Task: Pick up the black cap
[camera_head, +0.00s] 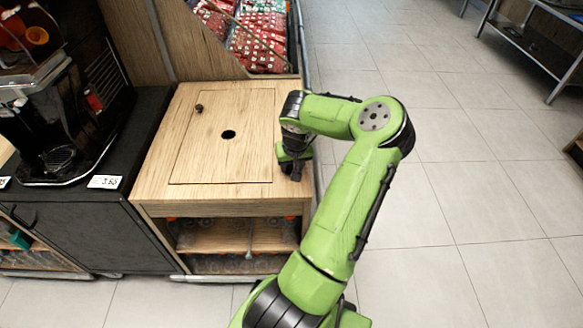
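A small dark knob-like piece (199,107) stands near the back left corner of the panel on top of the wooden cabinet (150,195). A round black spot (228,134) lies near the middle of that panel; it looks like a hole, but I cannot tell for sure. I cannot tell which of these, if either, is the black cap. My gripper (293,174) points down over the right edge of the cabinet top, to the right of both and apart from them. Its fingers are small and dark, so I cannot see whether they are open or hold anything.
A black juicer machine (65,115) stands on a dark counter (75,215) at the left. Red packets (262,35) fill a bin behind the cabinet. Bottles sit on the cabinet's lower shelves. Open tiled floor (470,200) lies to the right, with a metal table (530,45) beyond.

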